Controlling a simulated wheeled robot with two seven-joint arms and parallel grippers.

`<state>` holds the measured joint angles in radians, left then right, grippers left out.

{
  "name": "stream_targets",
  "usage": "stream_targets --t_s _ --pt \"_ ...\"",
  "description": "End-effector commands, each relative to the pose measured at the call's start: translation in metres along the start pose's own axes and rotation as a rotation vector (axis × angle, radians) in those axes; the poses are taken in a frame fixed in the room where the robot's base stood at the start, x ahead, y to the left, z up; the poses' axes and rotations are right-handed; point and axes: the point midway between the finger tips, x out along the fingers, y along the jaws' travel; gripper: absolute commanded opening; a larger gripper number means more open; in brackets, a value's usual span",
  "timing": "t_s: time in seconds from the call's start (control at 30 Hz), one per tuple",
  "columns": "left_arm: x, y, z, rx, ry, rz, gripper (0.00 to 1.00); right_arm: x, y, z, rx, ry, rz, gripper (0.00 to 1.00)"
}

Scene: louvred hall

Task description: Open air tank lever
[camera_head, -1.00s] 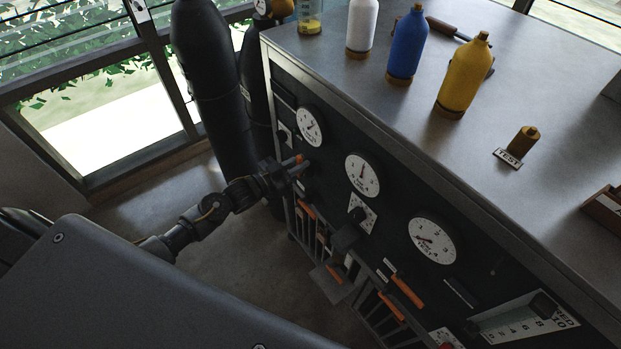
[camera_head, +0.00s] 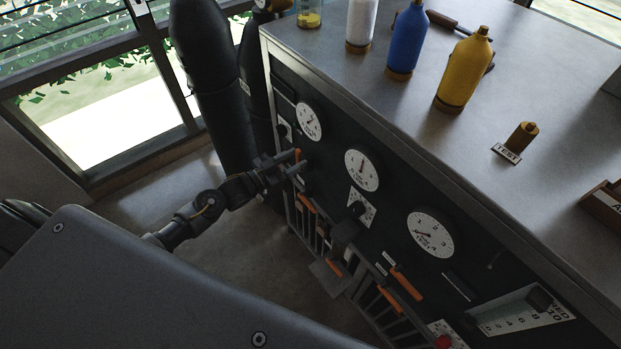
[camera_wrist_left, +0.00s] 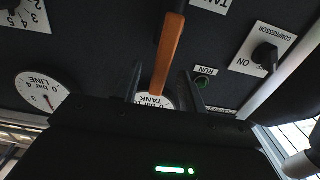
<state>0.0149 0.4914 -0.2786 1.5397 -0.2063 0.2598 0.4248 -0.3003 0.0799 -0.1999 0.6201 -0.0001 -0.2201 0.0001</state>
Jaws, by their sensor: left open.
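The air tank lever is an orange handle (camera_wrist_left: 170,52) on the dark panel, below a label partly reading TANK in the left wrist view. In the head view its orange end (camera_head: 298,155) shows at the panel's left part, beside the left gauge. My left gripper (camera_head: 295,162) is open at the lever. In the wrist view the lever runs down into the gap between the two fingers (camera_wrist_left: 163,92), with space visible on both sides. The gripper body hides part of the tank gauge (camera_wrist_left: 153,101). My right gripper is not in view.
The panel carries several gauges (camera_head: 432,238), other orange levers (camera_head: 407,285), and a compressor knob (camera_wrist_left: 265,55). The metal bench top (camera_head: 400,110) holds a blue bottle (camera_head: 408,42) and a yellow bottle (camera_head: 464,72). Dark cylinders (camera_head: 215,90) stand behind my left arm. Open floor lies below.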

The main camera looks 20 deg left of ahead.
Motion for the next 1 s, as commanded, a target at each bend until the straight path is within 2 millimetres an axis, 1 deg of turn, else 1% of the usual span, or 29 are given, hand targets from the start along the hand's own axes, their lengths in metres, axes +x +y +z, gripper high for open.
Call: stream_targets --t_s 0.03,0.2,0.4,0.5,0.83,0.93,1.0 --pt "-0.008 0.0 -0.003 0.0 -0.002 0.0 0.41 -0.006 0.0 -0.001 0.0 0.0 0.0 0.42" --pt "-0.03 0.0 -0.002 0.0 -0.002 0.0 0.41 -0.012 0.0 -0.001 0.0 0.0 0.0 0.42" --pt "-0.049 0.0 0.0 0.001 -0.001 0.001 0.41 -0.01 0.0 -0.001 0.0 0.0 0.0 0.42" --pt "-0.053 0.0 -0.001 0.002 0.001 0.001 0.41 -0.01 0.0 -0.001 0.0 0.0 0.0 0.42" --pt "-0.054 0.0 0.0 0.001 0.0 0.001 0.41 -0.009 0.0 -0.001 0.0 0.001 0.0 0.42" --pt "-0.063 0.0 0.003 0.0 -0.002 0.001 0.41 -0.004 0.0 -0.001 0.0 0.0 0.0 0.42" --pt "-0.074 0.0 0.004 0.0 -0.003 0.001 0.41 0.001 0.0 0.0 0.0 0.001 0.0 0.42"
